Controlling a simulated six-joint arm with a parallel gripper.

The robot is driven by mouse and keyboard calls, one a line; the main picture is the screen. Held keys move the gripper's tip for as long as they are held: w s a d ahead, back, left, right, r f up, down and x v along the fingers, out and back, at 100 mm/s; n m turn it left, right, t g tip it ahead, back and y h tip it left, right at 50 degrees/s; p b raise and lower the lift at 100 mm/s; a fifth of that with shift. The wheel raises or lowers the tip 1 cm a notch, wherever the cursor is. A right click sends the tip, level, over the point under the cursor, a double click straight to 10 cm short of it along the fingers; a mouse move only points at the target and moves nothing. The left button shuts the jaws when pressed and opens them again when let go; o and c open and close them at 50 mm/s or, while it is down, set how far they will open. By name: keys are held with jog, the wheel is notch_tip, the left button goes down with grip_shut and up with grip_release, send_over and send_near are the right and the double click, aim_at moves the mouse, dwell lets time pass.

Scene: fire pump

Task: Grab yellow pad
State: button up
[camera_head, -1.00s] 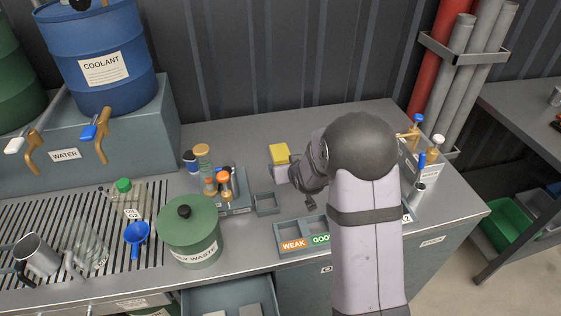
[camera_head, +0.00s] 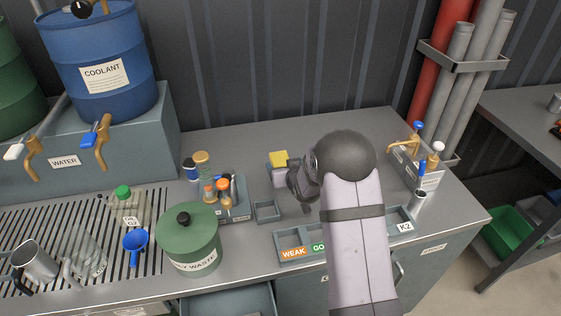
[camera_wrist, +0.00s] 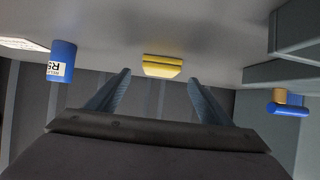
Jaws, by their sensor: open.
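The yellow pad (camera_head: 279,158) sits toward the back of the grey bench, on top of a pale lilac block or stack (camera_head: 279,177). My gripper (camera_head: 294,180) is just to the right of it in the head view, where my wrist and forearm hide part of the bench. The wrist view shows my gripper (camera_wrist: 160,80) open with its two fingers apart and empty. The yellow pad (camera_wrist: 162,67) lies ahead, framed between the fingertips. I cannot tell how far ahead it is.
A small grey tray (camera_head: 267,211) and a caddy of bottles (camera_head: 228,210) stand to the left. A WEAK/GOOD sorting tray (camera_head: 291,253) lies in front. The wrist view shows a blue labelled cylinder (camera_wrist: 61,61) at left. Bench behind the pad is clear.

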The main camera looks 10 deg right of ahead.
aim_at(281, 160)
jog(key=shift+p+x, duration=0.85)
jog(key=shift+x, duration=1.65)
jog(key=shift+w+a+r, duration=0.1)
jog(key=shift+r, duration=0.05)
jog(key=c, duration=1.1)
